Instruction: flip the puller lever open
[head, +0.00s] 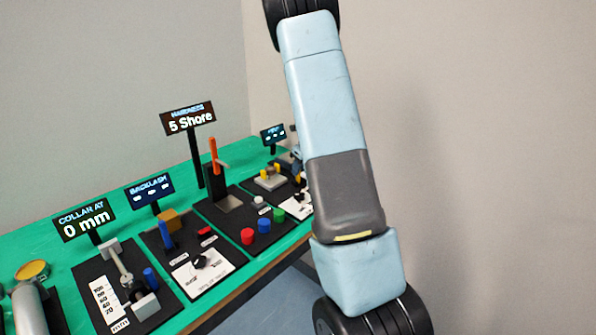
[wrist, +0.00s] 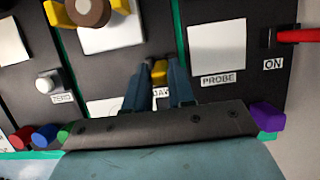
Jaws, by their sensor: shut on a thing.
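In the wrist view, the fingers of my gripper (wrist: 160,70) point down at a dark panel, one on each side of a small yellow piece (wrist: 159,75). The piece, which looks like the puller lever, is gripped between them. A partly covered label starting "JA" lies by the fingers. Above is a white plate (wrist: 110,40) with yellow blocks and a brown round part (wrist: 88,11). In the head view, my arm covers the gripper and most of this station; a pale block with yellow parts (head: 270,178) shows beside it.
In the wrist view, a red handle (wrist: 298,35) marked "ON" is at right, with a white PROBE panel (wrist: 217,47) and a purple block (wrist: 268,117). A white knob (wrist: 46,83) is at left. An orange lever (head: 213,150) stands upright in the head view.

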